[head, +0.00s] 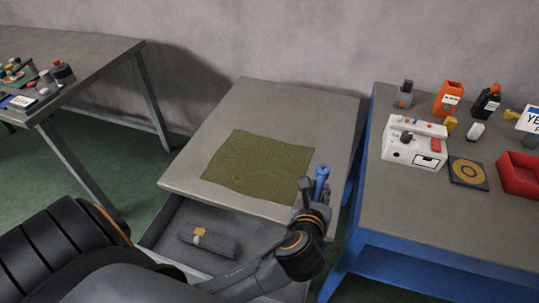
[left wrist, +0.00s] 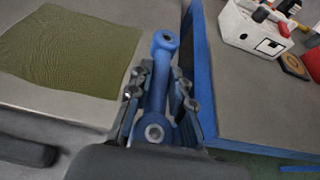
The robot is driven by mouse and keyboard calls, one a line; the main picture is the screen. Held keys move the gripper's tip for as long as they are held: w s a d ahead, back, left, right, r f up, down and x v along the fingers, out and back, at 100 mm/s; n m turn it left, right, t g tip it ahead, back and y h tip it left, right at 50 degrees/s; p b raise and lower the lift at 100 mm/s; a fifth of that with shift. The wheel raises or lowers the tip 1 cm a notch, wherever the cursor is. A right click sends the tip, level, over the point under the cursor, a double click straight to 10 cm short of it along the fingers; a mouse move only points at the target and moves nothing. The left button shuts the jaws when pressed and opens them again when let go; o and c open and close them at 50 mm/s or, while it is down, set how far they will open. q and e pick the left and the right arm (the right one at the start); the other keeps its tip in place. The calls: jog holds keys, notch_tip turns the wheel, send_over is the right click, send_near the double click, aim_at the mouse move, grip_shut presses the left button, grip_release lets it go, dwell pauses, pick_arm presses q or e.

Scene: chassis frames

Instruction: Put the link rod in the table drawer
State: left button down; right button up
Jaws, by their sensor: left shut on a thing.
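A blue link rod (head: 321,178) is held by my left gripper (head: 307,196) near the right front corner of the small grey table (head: 315,105). In the left wrist view the link rod (left wrist: 163,75) lies lengthwise between the two fingers of my left gripper (left wrist: 158,100), with a ring-shaped end at each end. The table drawer (head: 160,240) is pulled open below the tabletop. My left arm crosses in front of the drawer's right part and hides some of it. My right gripper is not in view.
A dark rolled bundle with a tan tie (head: 208,241) lies in the drawer. A green cloth (head: 258,165) covers part of the tabletop. A blue-framed table (head: 450,215) on the right holds a white device (head: 414,142) and a red bin (head: 520,175). Another cluttered table (head: 90,58) stands left.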

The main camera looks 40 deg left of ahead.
pick_arm(q)
jog(key=f+x, duration=0.1)
jog(key=x, duration=0.4)
jog(key=s+f+b+x, duration=0.1)
jog(key=x, duration=0.4)
jog(key=f+x, duration=0.1)
jog(key=x, duration=0.5)
jog(key=shift+s+d+f, duration=0.2)
jog(key=shift+f, duration=0.15)
jog(key=shift+w+f, duration=0.15)
jog(key=shift+f, duration=0.05)
jog(key=shift+w+a+f+b, duration=0.1)
jog(key=shift+f+b, duration=0.25)
jog(key=shift+f, duration=0.55)
jog(key=shift+w+a+f+b, duration=0.1)
jog(key=shift+f+b, duration=0.2)
jog(key=shift+f, duration=0.55)
jog(key=shift+f, duration=0.15)
jog(key=c, duration=1.2)
grip_release()
